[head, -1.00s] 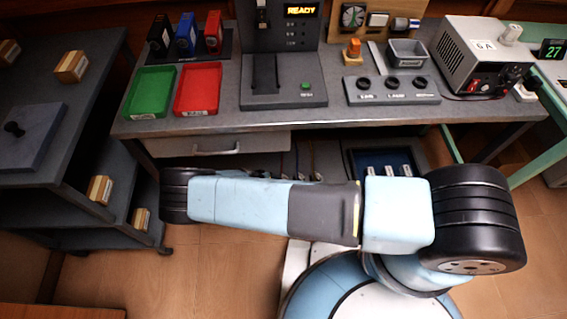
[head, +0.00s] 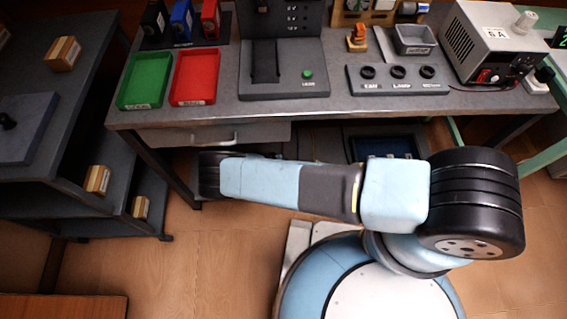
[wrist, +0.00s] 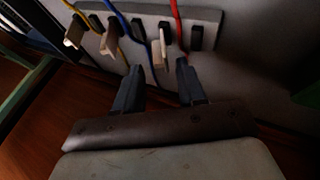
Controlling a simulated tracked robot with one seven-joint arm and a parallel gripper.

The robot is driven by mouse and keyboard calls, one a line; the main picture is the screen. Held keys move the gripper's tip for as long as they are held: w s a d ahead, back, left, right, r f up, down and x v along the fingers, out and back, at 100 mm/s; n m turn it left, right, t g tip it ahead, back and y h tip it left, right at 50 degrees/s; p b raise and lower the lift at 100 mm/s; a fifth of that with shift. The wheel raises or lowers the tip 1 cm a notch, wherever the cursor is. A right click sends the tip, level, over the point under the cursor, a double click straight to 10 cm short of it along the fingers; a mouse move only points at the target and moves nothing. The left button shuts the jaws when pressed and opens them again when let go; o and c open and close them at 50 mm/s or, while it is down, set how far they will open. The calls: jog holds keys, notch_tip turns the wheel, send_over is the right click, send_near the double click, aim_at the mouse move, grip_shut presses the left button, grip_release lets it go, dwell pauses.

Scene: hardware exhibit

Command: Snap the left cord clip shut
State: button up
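In the wrist view a pale grey strip (wrist: 205,15) carries black holders and three tan clip flaps. One flap (wrist: 74,32) is at the left, another (wrist: 109,42) is beside it, and a third (wrist: 160,48) is near the middle. The flaps stick out from the strip. Yellow, blue and red cords run past them. My gripper (wrist: 159,66) is open and empty, its dark fingers pointing at the strip. The third flap lies just beyond the gap between the fingertips; contact cannot be told. In the head view my arm hides the clips and gripper.
The workbench (head: 330,100) stands over the area where my arm reaches. A green tray (head: 146,80), a red tray (head: 195,77) and a switch panel (head: 398,78) sit on top. A blue bin (head: 388,147) is below. Dark shelving (head: 75,130) stands at left.

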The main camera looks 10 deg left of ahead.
jog(key=shift+x, duration=1.75)
jog(key=shift+s, duration=0.1)
grip_shut()
